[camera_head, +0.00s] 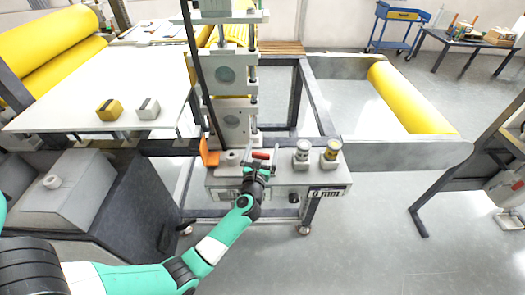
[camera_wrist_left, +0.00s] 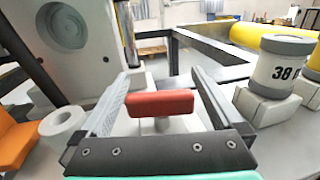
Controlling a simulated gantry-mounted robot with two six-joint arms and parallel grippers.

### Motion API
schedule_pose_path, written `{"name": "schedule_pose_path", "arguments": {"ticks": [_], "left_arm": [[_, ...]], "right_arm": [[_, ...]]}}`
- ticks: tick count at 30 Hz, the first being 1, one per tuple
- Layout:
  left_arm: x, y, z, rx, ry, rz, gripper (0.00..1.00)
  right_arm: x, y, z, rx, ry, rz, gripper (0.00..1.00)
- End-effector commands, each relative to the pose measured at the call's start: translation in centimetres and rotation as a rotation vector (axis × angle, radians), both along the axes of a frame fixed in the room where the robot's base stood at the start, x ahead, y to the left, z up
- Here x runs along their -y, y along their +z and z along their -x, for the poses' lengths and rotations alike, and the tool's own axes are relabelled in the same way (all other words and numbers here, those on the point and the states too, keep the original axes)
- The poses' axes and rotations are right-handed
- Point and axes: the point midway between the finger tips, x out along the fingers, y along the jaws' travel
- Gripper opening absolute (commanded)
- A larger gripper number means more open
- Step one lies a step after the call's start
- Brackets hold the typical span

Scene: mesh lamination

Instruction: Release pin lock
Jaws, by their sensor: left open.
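The pin lock shows as a red handle (camera_wrist_left: 160,102) on a pale stem in the left wrist view. It also shows as a small red bar (camera_head: 261,155) on the machine's front ledge in the head view. My left gripper (camera_wrist_left: 155,85) is open, with one finger on each side of the red handle and a visible gap at each end. In the head view my left gripper (camera_head: 262,160) reaches the ledge from below. The lower part of the stem is partly hidden by the gripper base. My right gripper is not in view.
A white-grey cylinder marked 38 (camera_wrist_left: 280,65) stands on a block to the right, beside a yellow-topped one (camera_head: 331,151). A white ring (camera_wrist_left: 64,127) and an orange part (camera_head: 208,153) lie to the left. The tall machine plate (camera_wrist_left: 68,40) rises behind.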

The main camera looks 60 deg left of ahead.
Motion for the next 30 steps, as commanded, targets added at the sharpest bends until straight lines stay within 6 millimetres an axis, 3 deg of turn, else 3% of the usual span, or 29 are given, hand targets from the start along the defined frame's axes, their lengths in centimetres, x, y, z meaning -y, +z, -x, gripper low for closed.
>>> {"name": "schedule_pose_path", "arguments": {"ticks": [6,19,30], "left_arm": [[0.0,0.0,0.0,0.0,0.0,0.0,0.98],[0.0,0.0,0.0,0.001,0.0,-0.001,0.22],[-0.3,-0.2,0.3,0.002,0.182,-0.001,0.22]], "right_arm": [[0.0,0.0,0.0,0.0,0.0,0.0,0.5],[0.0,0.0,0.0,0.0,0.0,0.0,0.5],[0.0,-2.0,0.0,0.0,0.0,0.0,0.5]]}}
